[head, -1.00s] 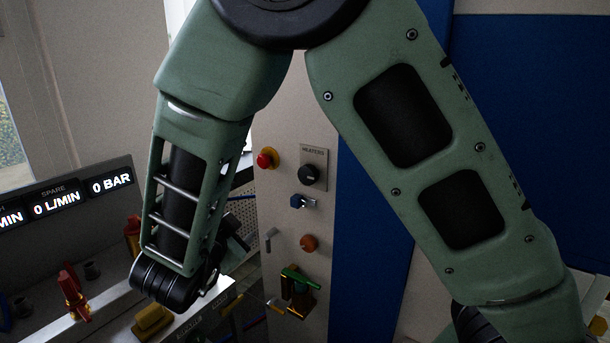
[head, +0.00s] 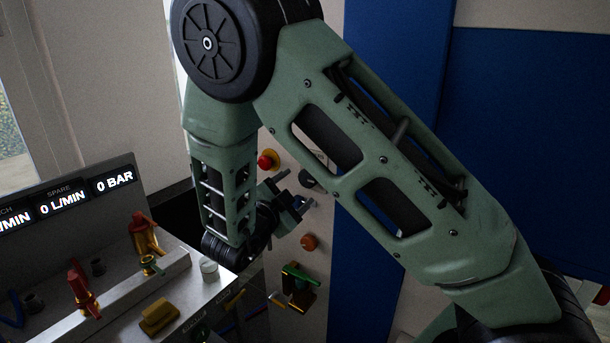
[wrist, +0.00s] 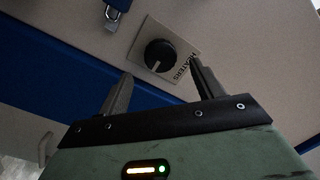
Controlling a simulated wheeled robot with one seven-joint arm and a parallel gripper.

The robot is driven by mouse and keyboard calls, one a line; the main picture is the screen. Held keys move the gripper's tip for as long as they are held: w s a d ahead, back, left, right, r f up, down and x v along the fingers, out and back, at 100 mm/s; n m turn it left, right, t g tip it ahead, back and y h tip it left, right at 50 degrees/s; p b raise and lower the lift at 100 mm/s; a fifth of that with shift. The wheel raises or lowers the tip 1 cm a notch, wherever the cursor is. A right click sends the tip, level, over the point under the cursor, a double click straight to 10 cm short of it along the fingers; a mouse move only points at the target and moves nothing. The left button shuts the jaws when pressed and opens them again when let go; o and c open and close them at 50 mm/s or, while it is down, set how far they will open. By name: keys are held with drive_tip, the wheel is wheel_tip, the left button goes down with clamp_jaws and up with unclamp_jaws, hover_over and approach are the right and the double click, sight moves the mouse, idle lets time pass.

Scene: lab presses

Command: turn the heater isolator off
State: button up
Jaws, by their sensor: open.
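The heater isolator is a black round knob on a pale plate lettered HEATERS. In the wrist view the knob (wrist: 160,54) lies just beyond and between the fingertips, with a pale pointer mark on its face. In the head view the knob (head: 307,180) is partly visible beside my arm, and most of its plate is hidden. My gripper (head: 301,189) is open and empty, its fingers pointing at the panel close to the knob. In the wrist view my gripper (wrist: 162,73) has a finger on each side below the knob; contact cannot be told.
A padlock (wrist: 112,14) hangs from a blue part near the knob. A red button (head: 267,161) is above left, an orange knob (head: 309,242) below, and a green-handled valve (head: 297,272) lower still. A bench with red valves (head: 79,288) stands at left.

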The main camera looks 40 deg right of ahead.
sight(307, 180)
drive_tip(key=shift+p+x, duration=0.65)
drive_tip(key=shift+x, duration=2.1)
drive_tip(key=c, duration=1)
